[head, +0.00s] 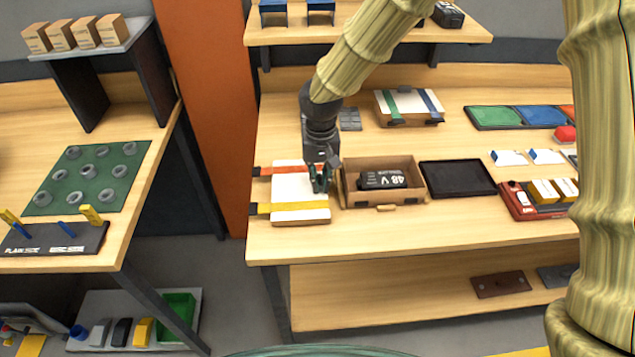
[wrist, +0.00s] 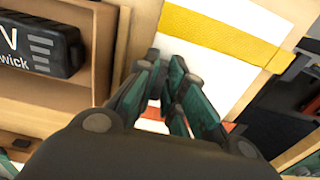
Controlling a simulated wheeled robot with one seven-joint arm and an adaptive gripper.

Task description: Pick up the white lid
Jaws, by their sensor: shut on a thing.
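The white lid (head: 300,193) is a flat white panel left of the open cardboard box, with a red strap (head: 284,170) and a yellow strap (head: 290,209) across it. My gripper (head: 320,180) points down at its right half, between the straps. In the wrist view my gripper (wrist: 166,72) has its green-padded fingers close together against the white lid (wrist: 210,52). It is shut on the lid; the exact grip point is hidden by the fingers. I cannot tell whether the lid is raised off the table.
An open cardboard box (head: 350,196) with a black 48 V battery (head: 382,180) stands right beside the lid. A black tray (head: 457,179) lies further right. A second box with green and blue straps (head: 408,107) stands behind. The table's front strip (head: 400,232) is clear.

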